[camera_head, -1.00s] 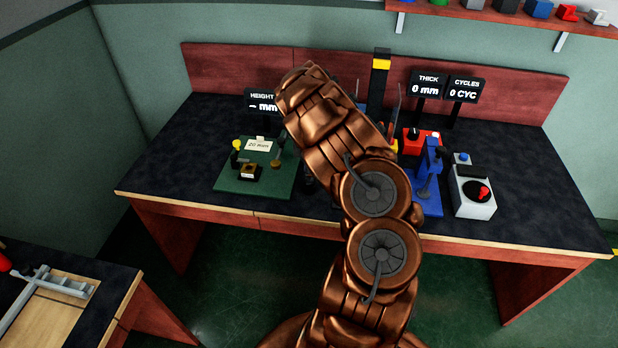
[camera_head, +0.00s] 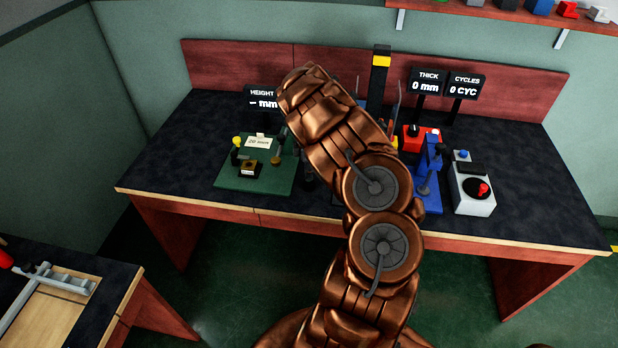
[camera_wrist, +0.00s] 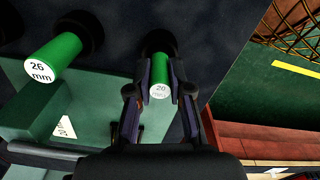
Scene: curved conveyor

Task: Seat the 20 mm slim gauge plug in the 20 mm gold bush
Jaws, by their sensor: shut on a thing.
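The green slim plug (camera_wrist: 161,69) has a white end label that seems to read 20 mm. In the wrist view it is between the fingers of my gripper (camera_wrist: 160,88), which is shut on it. Its far end meets a dark round piece; I cannot tell whether it sits in a holder. In the head view my arm hides the gripper and the plug. A gold bush (camera_head: 249,166) sits in a dark block on the green plate, at the left of the bench. A card (camera_head: 259,142) reading 20 mm stands behind it.
A green 26 mm plug (camera_wrist: 55,58) stands left of my gripper in the wrist view. A yellow-topped post (camera_head: 237,141) stands near the bush. The bench's front left is clear.

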